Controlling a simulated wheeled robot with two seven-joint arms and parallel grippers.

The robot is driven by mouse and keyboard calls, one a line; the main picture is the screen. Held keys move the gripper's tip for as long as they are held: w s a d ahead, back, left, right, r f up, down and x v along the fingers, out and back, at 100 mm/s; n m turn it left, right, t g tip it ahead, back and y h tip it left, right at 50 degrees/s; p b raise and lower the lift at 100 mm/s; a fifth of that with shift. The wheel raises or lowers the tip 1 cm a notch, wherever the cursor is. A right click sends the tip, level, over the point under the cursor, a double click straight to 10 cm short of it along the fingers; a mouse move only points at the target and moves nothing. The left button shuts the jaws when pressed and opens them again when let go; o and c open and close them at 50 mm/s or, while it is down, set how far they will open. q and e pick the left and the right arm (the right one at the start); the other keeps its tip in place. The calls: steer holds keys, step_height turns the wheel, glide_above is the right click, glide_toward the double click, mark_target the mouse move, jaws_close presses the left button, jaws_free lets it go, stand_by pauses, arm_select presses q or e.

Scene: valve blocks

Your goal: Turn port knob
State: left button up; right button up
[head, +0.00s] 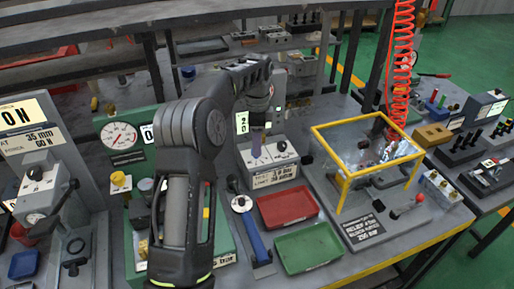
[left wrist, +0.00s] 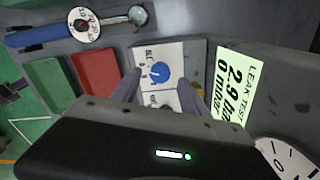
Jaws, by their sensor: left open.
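A small box (head: 268,172) with a pale top panel and dials stands at the middle of the bench. In the left wrist view, a blue round knob (left wrist: 160,72) sits on one white panel plate, and a second plate (left wrist: 161,99) beside it is partly hidden by my gripper. Which knob is the port knob cannot be read. My left gripper (head: 257,147) points down over the box. In the left wrist view, its open fingers (left wrist: 159,82) lie on either side of the blue knob's near edge; contact cannot be told. My right gripper is not in view.
Red (head: 286,207) and green (head: 308,248) trays and a blue-handled tool (head: 252,228) lie in front. A yellow-framed clear guard (head: 366,145) stands to the right, a pressure gauge (head: 119,136) to the left.

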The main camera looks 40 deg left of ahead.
arm_select(q)
steer(key=shift+f, duration=1)
steer(key=shift+c, duration=0.2)
jaws_close()
